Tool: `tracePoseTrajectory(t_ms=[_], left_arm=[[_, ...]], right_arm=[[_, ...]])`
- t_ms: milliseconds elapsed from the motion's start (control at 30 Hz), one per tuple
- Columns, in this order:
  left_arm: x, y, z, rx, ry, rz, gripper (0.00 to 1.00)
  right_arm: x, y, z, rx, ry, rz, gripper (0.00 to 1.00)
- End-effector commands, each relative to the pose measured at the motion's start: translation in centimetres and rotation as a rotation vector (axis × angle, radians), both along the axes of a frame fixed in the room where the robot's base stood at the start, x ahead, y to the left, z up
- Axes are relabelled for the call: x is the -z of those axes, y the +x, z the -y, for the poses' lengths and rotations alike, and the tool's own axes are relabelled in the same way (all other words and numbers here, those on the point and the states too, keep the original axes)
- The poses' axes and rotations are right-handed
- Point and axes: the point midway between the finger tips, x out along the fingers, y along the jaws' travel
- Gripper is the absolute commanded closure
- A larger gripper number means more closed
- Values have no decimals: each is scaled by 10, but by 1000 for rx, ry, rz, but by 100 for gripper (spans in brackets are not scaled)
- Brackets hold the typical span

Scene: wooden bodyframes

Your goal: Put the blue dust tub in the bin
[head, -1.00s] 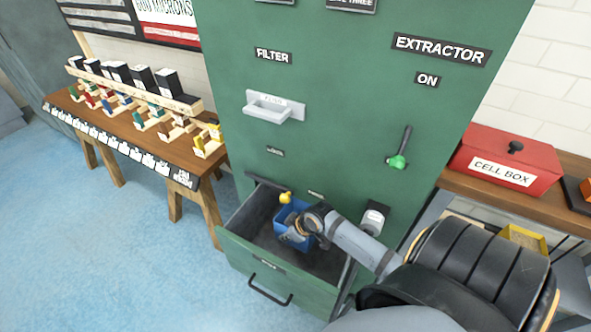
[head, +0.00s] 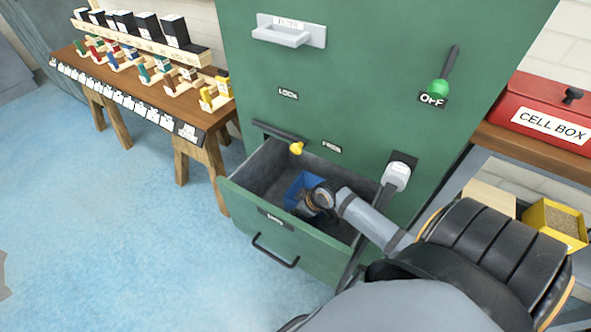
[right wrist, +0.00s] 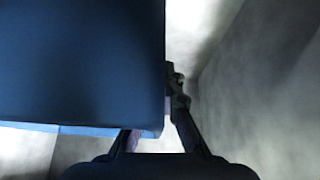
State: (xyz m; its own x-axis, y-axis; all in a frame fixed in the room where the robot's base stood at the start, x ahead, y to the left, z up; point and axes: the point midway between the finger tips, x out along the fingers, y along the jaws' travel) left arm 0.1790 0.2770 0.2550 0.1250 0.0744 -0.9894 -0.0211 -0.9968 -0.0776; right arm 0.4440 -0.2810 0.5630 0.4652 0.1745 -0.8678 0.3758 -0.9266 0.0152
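The blue dust tub (head: 299,187) is inside the open green drawer (head: 235,192), near the drawer's back right part. My right gripper (head: 318,200) reaches in from the right and meets the tub's near right side. In the right wrist view the tub (right wrist: 80,60) fills the upper left. The fingers (right wrist: 172,100) close on its edge there, one finger partly hidden behind it. The tub's contents and underside are hidden. No separate bin is plain to see; the drawer's small label is hard to read. My left gripper is not in view.
The green cabinet (head: 350,60) carries a white filter tray (head: 282,36), a yellow knob (head: 296,149) and a green-knobbed lever (head: 438,87) by an OFF label. A red cell box (head: 540,110) and a yellow sand-filled box (head: 555,222) stand right.

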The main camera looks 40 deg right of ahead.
Motion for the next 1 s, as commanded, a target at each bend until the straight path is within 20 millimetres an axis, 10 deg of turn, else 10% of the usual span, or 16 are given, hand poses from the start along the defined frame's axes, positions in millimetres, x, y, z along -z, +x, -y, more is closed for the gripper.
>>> tracePoseTrajectory(t_ms=[633, 833, 1000], left_arm=[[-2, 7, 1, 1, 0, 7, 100], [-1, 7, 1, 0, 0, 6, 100], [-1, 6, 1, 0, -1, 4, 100]], right_arm=[[11, 0, 0, 0, -1, 1, 100], [12, -1, 0, 1, 0, -2, 72], [13, -1, 0, 0, 0, -3, 72]])
